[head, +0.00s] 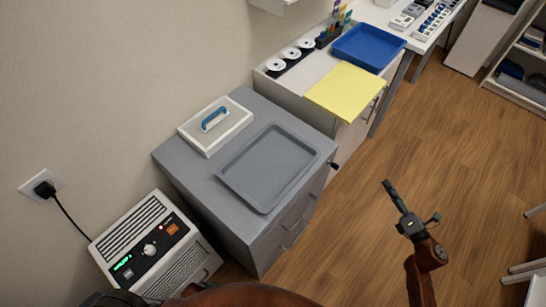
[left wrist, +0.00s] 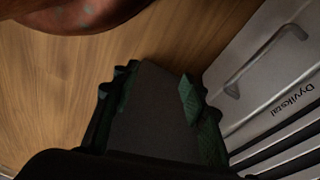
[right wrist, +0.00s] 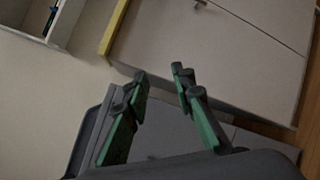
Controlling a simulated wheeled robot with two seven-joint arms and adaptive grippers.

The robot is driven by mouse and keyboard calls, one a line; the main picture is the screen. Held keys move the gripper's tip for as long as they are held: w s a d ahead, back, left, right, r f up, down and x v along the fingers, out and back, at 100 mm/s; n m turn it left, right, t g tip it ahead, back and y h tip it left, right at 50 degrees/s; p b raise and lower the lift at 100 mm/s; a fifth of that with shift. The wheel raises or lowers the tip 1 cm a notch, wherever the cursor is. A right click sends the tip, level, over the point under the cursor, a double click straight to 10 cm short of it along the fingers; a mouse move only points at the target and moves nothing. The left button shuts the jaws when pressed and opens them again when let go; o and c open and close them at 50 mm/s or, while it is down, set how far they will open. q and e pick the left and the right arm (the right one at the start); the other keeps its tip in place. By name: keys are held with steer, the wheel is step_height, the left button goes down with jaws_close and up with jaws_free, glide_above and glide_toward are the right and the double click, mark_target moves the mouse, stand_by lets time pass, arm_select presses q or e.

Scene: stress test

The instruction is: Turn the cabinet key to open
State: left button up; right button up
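The grey cabinet (head: 185,165) stands against the wall, with drawer handles on its front. A small dark piece (head: 334,166), perhaps the key, sticks out at the top right of its front; its turn angle is too small to read. My right gripper (head: 388,184) is over the floor, right of the cabinet and apart from it. In the right wrist view its fingers (right wrist: 160,75) stand apart with nothing between them.
A grey tray (head: 226,178) and a white lid with a blue handle (head: 214,119) lie on the cabinet. A vented metal unit (head: 150,250) stands left; its handle (left wrist: 265,60) is near my left gripper. A yellow board (head: 346,90) overhangs the white counter.

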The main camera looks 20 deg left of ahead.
steer(key=a+r+n+g+y+b, duration=0.2)
steer(key=a+n+g+y+b, duration=0.25)
steer(key=a+n, duration=0.3)
steer(key=n+g+b, duration=0.3)
steer(key=n+b, duration=0.1)
steer(key=n, duration=0.5)
glide_toward(334, 165)
steer(key=f, duration=0.2)
steer(key=shift+y, duration=0.35)
steer(key=x, duration=0.2)
steer(key=b+x, duration=0.1)
steer(key=x, duration=0.5)
steer(key=shift+w+r+b, duration=0.3)
steer(key=shift+w+b, duration=0.05)
arm_select(q)
steer(key=shift+t+h, duration=0.6)
steer(key=shift+t, duration=0.2)
steer(key=w+d, duration=0.1)
steer(key=w, duration=0.1)
steer(key=w+d, duration=0.2)
steer(key=shift+w+d+r, duration=0.15)
steer(key=shift+w+d, duration=0.05)
steer(key=shift+d, duration=0.1)
arm_select(e)
steer(key=shift+c, duration=0.6)
jaws_close()
